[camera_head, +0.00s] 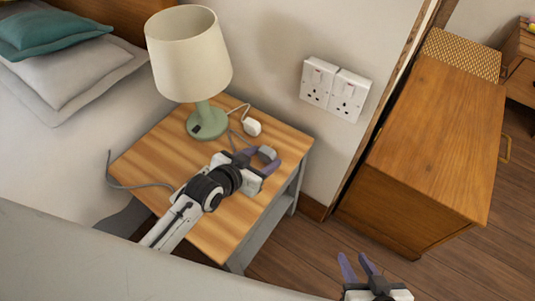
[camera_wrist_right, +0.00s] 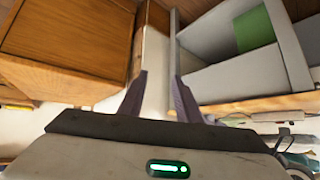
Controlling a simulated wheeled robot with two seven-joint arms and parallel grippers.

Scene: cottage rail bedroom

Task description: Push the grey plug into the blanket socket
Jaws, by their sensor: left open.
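The grey plug (camera_head: 266,153) lies on the wooden top of the nightstand, near its right edge. My left gripper (camera_head: 260,159) is low over the tabletop, its purple fingers open on either side of the plug; contact cannot be told. Two white double-switch socket plates (camera_head: 318,83) and (camera_head: 348,95) sit side by side on the wall behind; no label shows which is the blanket socket, and nothing is plugged in. My right gripper (camera_head: 356,263) is open and empty over the floor at the bottom; its parted fingers also show in the right wrist view (camera_wrist_right: 160,97).
A green lamp (camera_head: 207,118) with a cream shade stands at the nightstand's back left. A white plug (camera_head: 252,127) lies near the back edge. A grey cord (camera_head: 140,186) loops at the left edge. A wooden cabinet (camera_head: 430,135) stands at right, beyond a wooden post.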

